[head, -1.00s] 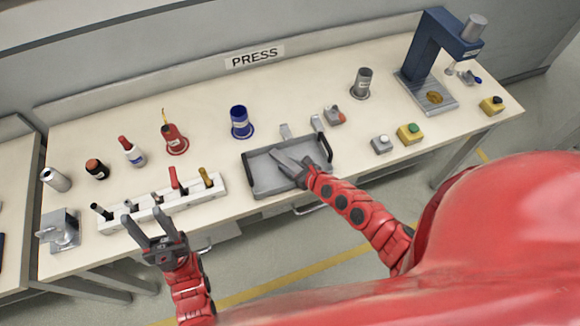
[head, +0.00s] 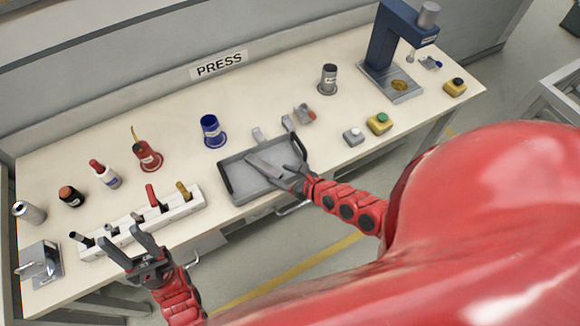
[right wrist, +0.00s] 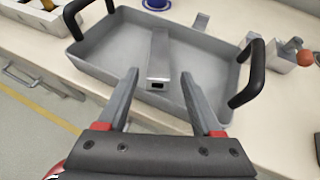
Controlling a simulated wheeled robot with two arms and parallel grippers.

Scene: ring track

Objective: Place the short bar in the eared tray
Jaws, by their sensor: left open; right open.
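The eared tray (head: 228,187) is a shallow grey tray with a black handle at each end, standing near the bench's front edge. It fills much of the right wrist view (right wrist: 95,52). A grey metal bar (right wrist: 160,58), with a dark hole in its near end, lies inside it. My right gripper (right wrist: 160,76) is open, its fingertips on either side of the bar's near end with gaps showing. In the head view my right gripper (head: 262,165) is over the tray and partly covers its inside. My left gripper (head: 117,247) is open and empty before the white rack.
The white rack (head: 190,205) with several upright tools stands left of the tray. Two light grey pieces (head: 259,135) (head: 289,123) are just behind the tray.

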